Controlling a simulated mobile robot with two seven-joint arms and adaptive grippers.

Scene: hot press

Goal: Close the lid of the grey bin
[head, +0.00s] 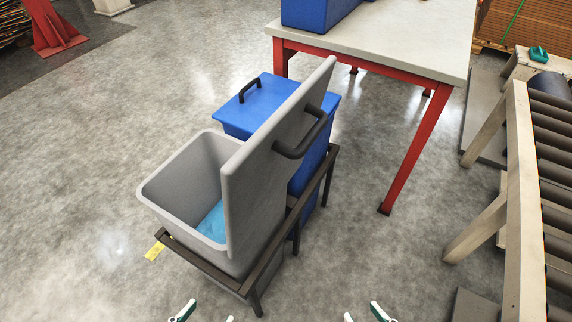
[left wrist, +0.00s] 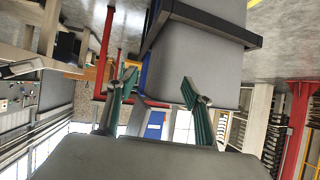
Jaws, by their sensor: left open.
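The grey bin (head: 180,180) stands in a dark metal frame, with its mouth open and a light blue item (head: 213,222) inside. Its grey lid (head: 262,180) stands upright on the bin's right side, with a dark handle (head: 302,138) facing right. My left gripper (head: 206,315) is at the bottom edge of the head view, in front of the bin and apart from it. In the left wrist view, its green fingers (left wrist: 158,92) are spread and empty, with the grey bin (left wrist: 195,65) beyond them. My right gripper (head: 364,314) shows only its fingertips, apart and empty, right of the bin.
A blue bin (head: 262,100) with a shut lid stands behind the grey one in the same frame (head: 205,268). A red-legged table (head: 400,40) stands behind right. A roller conveyor (head: 545,190) runs along the right.

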